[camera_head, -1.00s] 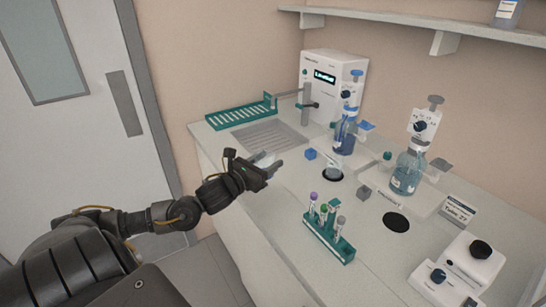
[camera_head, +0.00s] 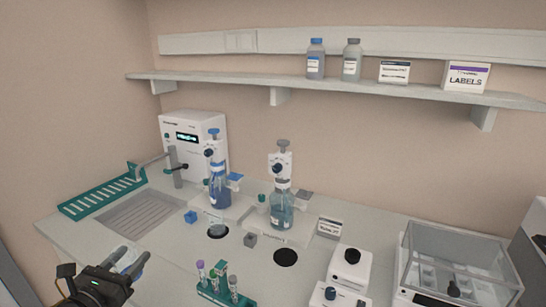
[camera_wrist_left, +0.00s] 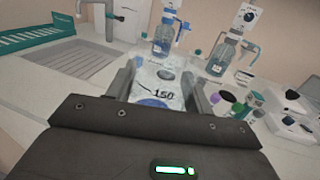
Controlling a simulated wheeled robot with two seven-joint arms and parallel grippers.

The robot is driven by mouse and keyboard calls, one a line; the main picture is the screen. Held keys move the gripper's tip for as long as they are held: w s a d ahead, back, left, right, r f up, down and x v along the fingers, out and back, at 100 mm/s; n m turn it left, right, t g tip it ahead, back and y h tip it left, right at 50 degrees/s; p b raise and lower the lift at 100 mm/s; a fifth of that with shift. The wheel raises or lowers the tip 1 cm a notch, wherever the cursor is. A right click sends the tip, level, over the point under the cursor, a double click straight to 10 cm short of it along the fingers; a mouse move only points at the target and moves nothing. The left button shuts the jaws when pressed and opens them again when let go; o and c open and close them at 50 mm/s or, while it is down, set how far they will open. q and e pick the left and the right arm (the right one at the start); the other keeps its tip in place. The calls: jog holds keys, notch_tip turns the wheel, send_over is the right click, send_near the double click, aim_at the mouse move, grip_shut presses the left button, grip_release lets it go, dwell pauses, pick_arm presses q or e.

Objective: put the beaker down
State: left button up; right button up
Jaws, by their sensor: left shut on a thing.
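My left gripper (camera_head: 132,256) is at the bottom left of the head view, in front of the sink end of the counter. It is shut on the clear beaker (camera_wrist_left: 158,88), which shows between the fingers in the left wrist view with a "150" mark. In the head view only a pale bit of the beaker (camera_head: 127,262) shows between the fingers. It appears held clear of the counter (camera_head: 165,265). My right gripper is out of view.
A green tube rack (camera_head: 226,292) with several capped tubes stands right of the gripper. A blue block (camera_head: 190,216) and a grey block (camera_head: 250,240) sit near the discs. A sink (camera_head: 145,211) and green drying rack (camera_head: 103,194) are at left; a balance (camera_head: 455,265) is at right.

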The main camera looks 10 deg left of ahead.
pick_arm(q)
jog(key=s+d+f+m+g+h, duration=0.1)
jog(key=d+h, duration=0.3)
jog(key=d, duration=0.5)
jog(key=d+f+m+g+h, duration=0.1)
jog(key=d+f+m+h, duration=0.2)
jog(key=d, duration=0.7)
jog(key=shift+s+d+f+m+h, duration=0.15)
jog(key=shift+s+f+m+h, duration=0.2)
jog(key=shift+m, duration=0.25)
